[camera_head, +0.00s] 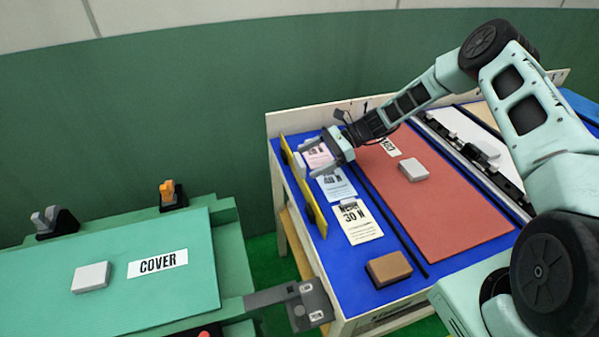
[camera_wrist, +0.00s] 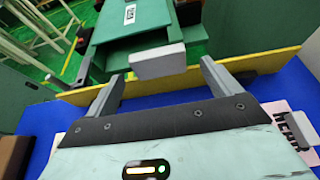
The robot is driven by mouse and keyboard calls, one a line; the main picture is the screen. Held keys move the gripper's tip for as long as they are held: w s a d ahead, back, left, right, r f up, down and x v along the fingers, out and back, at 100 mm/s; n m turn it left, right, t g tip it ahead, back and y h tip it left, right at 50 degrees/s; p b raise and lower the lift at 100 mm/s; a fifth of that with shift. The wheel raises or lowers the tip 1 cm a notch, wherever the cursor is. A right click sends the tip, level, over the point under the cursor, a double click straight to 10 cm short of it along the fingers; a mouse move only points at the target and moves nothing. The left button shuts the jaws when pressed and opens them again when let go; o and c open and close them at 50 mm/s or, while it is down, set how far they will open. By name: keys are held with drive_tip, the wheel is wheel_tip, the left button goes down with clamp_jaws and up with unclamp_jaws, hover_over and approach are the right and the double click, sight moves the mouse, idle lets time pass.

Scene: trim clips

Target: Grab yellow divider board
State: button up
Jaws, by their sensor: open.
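The yellow divider board (camera_head: 309,200) stands on edge along the left side of the blue table top in the head view. It crosses the wrist view as a long yellow strip (camera_wrist: 275,61) beyond my fingertips. A pale grey block (camera_wrist: 158,62) shows in front of the strip, between my fingertips; whether it is fixed to the board I cannot tell. My gripper (camera_head: 314,158) is above the table's far left part, pointing left towards the board. In the wrist view my gripper (camera_wrist: 162,71) has its fingers apart, with nothing clamped between them.
Printed cards (camera_head: 358,222) and a brown block (camera_head: 388,268) lie on the blue table (camera_head: 352,287). A red panel (camera_head: 445,205) with a pale block lies right of them. A green bench (camera_head: 50,275) with a COVER label stands left, across a gap.

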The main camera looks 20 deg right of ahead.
sight(296, 163)
drive_tip(key=shift+p+x, duration=0.7)
drive_tip(key=shift+x, duration=2.45)
drive_tip(key=c, duration=1.1)
